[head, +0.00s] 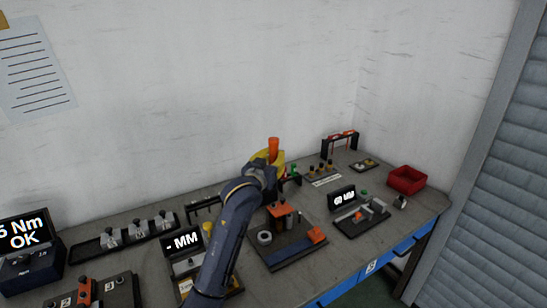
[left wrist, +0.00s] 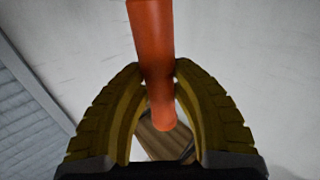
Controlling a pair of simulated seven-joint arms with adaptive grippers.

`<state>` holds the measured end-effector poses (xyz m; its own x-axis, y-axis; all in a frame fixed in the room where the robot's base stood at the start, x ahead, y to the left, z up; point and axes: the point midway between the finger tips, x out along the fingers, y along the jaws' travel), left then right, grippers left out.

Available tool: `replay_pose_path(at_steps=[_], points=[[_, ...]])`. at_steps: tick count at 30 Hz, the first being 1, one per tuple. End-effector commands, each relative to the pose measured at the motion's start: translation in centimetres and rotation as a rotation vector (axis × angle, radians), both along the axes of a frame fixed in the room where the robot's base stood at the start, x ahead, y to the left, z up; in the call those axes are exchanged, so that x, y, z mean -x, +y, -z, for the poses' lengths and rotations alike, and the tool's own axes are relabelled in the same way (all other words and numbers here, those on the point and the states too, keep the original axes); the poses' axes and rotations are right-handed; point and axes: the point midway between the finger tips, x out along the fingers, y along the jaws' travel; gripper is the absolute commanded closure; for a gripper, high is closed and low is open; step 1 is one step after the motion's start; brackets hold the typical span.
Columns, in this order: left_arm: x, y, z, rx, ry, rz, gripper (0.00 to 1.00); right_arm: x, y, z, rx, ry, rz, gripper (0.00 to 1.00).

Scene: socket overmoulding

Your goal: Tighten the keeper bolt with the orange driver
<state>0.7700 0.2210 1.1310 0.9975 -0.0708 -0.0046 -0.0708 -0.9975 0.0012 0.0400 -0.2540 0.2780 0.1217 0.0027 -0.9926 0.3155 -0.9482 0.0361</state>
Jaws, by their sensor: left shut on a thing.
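The orange driver (head: 273,146) stands roughly upright in my left gripper (head: 268,162), above the bench. In the left wrist view the orange driver (left wrist: 151,45) runs between the two yellow fingers of my left gripper (left wrist: 160,78), which are shut on it. Below and nearer than the gripper is a dark fixture (head: 283,253) with orange parts and a grey ring. The keeper bolt cannot be made out; it is too small or hidden. My right gripper is not in view.
The grey bench (head: 150,262) runs along a white wall. A display reading "5 Nm OK" (head: 24,236) stands at the left, near a dark rack (head: 87,247) of metal parts. A "- MM" gauge (head: 184,243), a "60 MM" gauge (head: 342,198) and a red bin (head: 406,180) flank the fixture.

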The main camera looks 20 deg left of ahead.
Motion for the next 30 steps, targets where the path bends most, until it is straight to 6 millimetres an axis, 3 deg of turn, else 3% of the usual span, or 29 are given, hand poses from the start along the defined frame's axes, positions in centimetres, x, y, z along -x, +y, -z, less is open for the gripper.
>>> replay_pose_path(at_steps=[30], points=[[0.0,0.0,6.0,0.000,-0.001,0.000,1.00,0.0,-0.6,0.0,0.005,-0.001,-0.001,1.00]])
